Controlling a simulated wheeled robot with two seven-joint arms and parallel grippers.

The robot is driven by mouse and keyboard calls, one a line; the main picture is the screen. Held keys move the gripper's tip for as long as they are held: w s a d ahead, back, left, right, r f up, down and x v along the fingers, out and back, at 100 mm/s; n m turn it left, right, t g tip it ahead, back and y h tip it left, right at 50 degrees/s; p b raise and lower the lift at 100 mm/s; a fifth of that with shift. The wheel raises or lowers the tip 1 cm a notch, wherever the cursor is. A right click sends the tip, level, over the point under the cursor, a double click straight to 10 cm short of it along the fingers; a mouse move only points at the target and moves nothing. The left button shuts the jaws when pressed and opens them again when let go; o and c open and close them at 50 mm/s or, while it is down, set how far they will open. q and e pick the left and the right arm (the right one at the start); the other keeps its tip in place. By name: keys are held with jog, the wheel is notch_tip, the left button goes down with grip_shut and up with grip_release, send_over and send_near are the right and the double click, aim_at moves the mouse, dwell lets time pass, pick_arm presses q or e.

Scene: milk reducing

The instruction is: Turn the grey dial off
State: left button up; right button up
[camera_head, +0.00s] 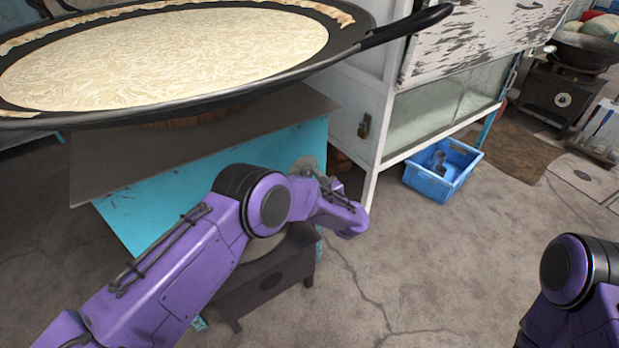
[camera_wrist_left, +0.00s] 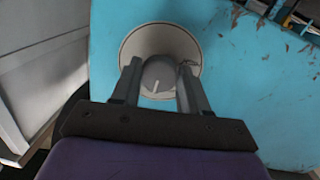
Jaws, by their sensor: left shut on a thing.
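The grey dial (camera_wrist_left: 158,78) has a knob with a white mark and sits on a pale round plate (camera_wrist_left: 140,40) on the turquoise panel. In the left wrist view my left gripper (camera_wrist_left: 158,68) has one finger on each side of the knob and is shut on it. The white mark points down, toward the wrist, slightly left. In the head view the gripper (camera_head: 308,172) is at the right end of the turquoise stand, by the edge of the round plate; the knob is hidden there. My right gripper is out of view; only part of that arm shows at lower right.
A large black pan (camera_head: 200,95) full of pale, milky food rests above the turquoise stand (camera_head: 140,205), its handle (camera_head: 408,25) reaching right. A dark low stool (camera_head: 275,278) is under my left arm. A white cabinet (camera_head: 365,110) and blue crate (camera_head: 440,172) stand right. Floor is clear centre-right.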

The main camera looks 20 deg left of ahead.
pick_arm(q)
jog(key=o, duration=1)
jog(key=shift+o, duration=0.2)
jog(key=p+v, duration=0.1)
jog(key=v, duration=0.9)
jog(key=shift+s+d, duration=0.2)
